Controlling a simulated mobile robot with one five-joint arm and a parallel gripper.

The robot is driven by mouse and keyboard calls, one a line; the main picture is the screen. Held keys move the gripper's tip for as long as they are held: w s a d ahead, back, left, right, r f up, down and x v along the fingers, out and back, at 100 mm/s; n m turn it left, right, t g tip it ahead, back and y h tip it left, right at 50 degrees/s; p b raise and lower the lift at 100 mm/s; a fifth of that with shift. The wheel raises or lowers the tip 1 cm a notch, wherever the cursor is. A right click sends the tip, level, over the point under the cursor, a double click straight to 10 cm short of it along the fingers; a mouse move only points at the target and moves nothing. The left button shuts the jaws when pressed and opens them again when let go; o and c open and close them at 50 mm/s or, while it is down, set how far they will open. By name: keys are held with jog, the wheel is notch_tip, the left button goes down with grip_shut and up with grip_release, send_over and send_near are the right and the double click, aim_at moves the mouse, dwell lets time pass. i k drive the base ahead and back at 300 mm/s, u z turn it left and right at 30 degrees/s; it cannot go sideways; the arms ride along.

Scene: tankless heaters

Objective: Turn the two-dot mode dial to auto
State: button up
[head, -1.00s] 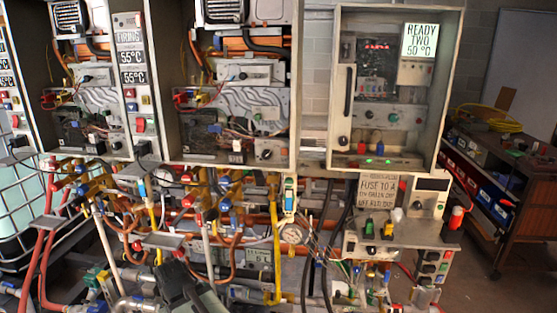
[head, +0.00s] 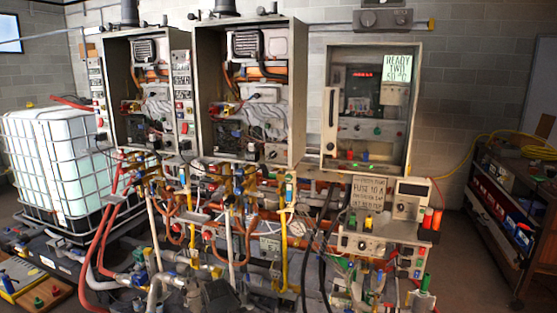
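Two open heater cabinets stand at the left and middle, the left one (head: 103,60) and the middle one (head: 301,80). A dark round knob (head: 272,153) sits low in the middle cabinet, and another (head: 155,140) low in the left one. A right-hand cabinet (head: 415,110) has a sign (head: 396,68) reading "READY TWO 50 °C", a row of small knobs including a green one (head: 377,130), and a black knob (head: 330,146) at lower left. Dot marks and dial settings are too small to read, so I cannot tell which is the two-dot mode dial. My gripper does not show.
Pipes, valves and hoses crowd the space below the cabinets, with a control box (head: 385,247) at right. A white caged tank (head: 50,160) stands left. A shelf cart (head: 500,205) stands right. Bare floor (head: 465,260) shows between the control box and cart.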

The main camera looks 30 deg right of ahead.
aim_at(273, 155)
jog(key=u, duration=0.3)
jog(key=i, duration=1)
